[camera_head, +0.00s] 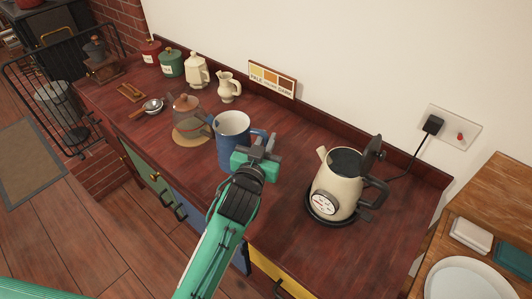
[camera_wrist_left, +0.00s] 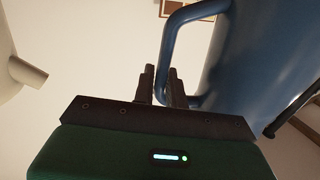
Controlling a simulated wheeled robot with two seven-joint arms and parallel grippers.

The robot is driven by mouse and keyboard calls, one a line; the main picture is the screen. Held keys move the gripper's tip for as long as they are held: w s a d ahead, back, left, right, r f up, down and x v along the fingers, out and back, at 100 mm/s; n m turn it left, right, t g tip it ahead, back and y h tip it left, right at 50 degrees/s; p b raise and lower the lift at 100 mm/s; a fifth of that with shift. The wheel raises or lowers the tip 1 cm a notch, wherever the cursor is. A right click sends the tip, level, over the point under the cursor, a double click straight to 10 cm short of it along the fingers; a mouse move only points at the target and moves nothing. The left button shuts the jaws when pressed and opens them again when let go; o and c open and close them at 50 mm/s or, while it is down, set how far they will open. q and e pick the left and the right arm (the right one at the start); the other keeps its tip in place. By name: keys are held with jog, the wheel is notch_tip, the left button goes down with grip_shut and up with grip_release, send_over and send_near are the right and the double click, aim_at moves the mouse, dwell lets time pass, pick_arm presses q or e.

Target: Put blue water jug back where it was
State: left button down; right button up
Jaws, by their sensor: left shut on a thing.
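The blue water jug (camera_head: 230,150), with a pale inside, is upright over the dark red wooden counter in the head view, left of the kettle. In the left wrist view its blue body (camera_wrist_left: 245,60) fills the upper right and its handle (camera_wrist_left: 172,45) runs down between the fingers. My left gripper (camera_head: 262,150) is shut on the jug's handle, on the jug's right side. It also shows in the left wrist view (camera_wrist_left: 165,88). Whether the jug's base touches the counter is hard to tell. My right gripper is not in view.
A cream kettle (camera_head: 338,188) with its lid open stands on a dark base at right. A glass teapot (camera_head: 186,120) on a round mat is just left of the jug. A cream pitcher (camera_head: 228,88), cream pot (camera_head: 196,70) and green canister (camera_head: 171,64) stand behind. Front-right counter is clear.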

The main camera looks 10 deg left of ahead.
pick_arm(q)
jog(key=shift+f, duration=2.3)
jog(key=c, duration=1.9)
grip_release()
jog(key=shift+f, duration=0.3)
jog(key=o, duration=0.4)
jog(key=shift+o, duration=0.3)
jog(key=shift+r, duration=0.1)
jog(key=shift+r, duration=0.1)
